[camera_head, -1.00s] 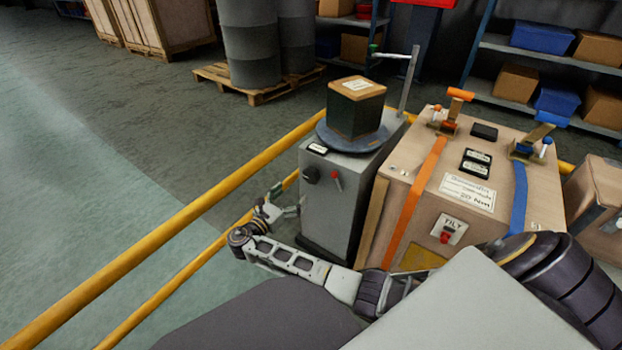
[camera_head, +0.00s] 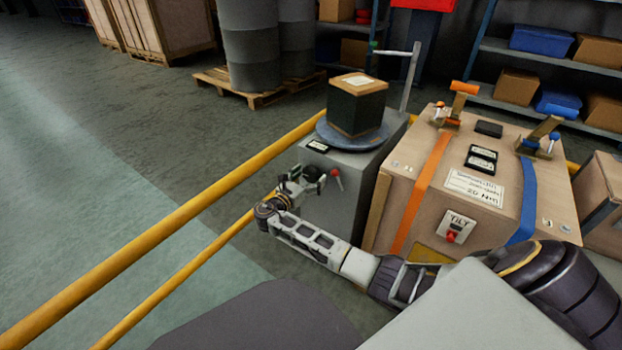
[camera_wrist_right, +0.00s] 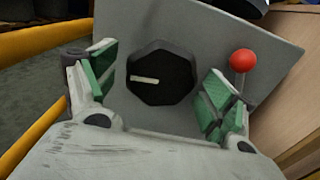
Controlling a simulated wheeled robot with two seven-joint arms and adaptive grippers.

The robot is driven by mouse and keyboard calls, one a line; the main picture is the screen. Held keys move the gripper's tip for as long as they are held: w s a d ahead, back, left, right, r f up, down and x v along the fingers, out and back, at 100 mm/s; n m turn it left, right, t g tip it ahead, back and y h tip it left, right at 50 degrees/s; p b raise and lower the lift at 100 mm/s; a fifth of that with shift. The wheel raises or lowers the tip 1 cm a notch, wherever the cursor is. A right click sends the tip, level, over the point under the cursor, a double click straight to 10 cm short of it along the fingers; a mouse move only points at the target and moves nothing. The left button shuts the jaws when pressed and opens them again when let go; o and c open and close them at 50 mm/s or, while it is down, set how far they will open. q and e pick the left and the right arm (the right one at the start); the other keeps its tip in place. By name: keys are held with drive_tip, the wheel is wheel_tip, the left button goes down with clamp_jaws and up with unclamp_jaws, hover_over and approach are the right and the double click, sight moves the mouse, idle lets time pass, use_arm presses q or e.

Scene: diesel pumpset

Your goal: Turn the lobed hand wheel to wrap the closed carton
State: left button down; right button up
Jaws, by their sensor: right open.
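The black lobed hand wheel (camera_wrist_right: 160,72) with a white pointer mark sits on the front face of the grey wrapping machine (camera_head: 340,200). It also shows in the head view (camera_head: 313,173), partly hidden by my gripper. My right gripper (camera_wrist_right: 160,92) is open, its green-padded fingers to the left and right of the wheel, apart from it. It also shows in the head view (camera_head: 300,183). The carton (camera_head: 356,108), dark-sided with a tan top and a white label, stands on the round blue-grey turntable (camera_head: 330,135) on top of the machine. My left gripper is not in view.
A red-knobbed lever (camera_wrist_right: 243,60) stands just right of the wheel, close to the right finger. A yellow rail (camera_head: 190,195) runs along the left. A large strapped crate (camera_head: 400,185) stands to the right of the machine. A thin post (camera_head: 411,75) rises behind the turntable.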

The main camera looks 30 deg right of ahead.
drive_tip(key=shift+w+d, duration=0.15)
drive_tip(key=shift+d, duration=0.3)
drive_tip(key=shift+c, duration=0.2)
drive_tip(key=c, duration=0.7)
drive_tip(key=shift+c, duration=1.3)
drive_tip(key=shift+m, duration=0.3)
